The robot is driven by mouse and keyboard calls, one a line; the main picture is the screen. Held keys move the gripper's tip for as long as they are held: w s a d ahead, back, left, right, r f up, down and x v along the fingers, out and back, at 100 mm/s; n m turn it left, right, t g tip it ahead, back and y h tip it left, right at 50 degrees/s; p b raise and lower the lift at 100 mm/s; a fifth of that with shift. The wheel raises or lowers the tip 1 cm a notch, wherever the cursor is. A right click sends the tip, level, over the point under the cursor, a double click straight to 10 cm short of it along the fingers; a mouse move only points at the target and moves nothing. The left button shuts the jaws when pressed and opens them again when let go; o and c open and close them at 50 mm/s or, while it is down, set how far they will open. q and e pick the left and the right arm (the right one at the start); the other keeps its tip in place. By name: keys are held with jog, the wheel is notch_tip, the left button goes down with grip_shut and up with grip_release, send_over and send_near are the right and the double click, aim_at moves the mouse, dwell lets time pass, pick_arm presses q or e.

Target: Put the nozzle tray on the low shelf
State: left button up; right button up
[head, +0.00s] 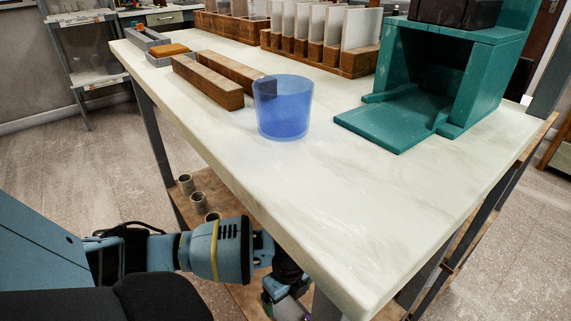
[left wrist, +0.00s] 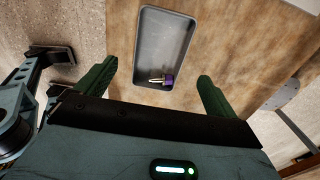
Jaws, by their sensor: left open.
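The nozzle tray (left wrist: 164,45) is a shallow dark grey rectangular tray in the left wrist view. The tray appears to lie flat on the brown wooden low shelf (left wrist: 240,45). My left gripper (left wrist: 157,84) is open, its two green fingers apart on either side of the tray's near end, with no visible contact. In the head view my left gripper (head: 286,290) is low beside the table, partly hidden by its edge. My right gripper is not in view.
The white tabletop (head: 370,220) overhangs the shelf and hides much of it. Several small ribbed cups (head: 198,201) stand on the shelf behind my left arm. A blue cup (head: 283,108), wooden blocks (head: 207,82) and a teal stand (head: 400,117) are on the tabletop.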

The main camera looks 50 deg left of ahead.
pick_arm(q)
notch_tip(320, 180, up, 6)
jog(key=shift+f+p, duration=0.25)
jog(key=shift+p, duration=0.6)
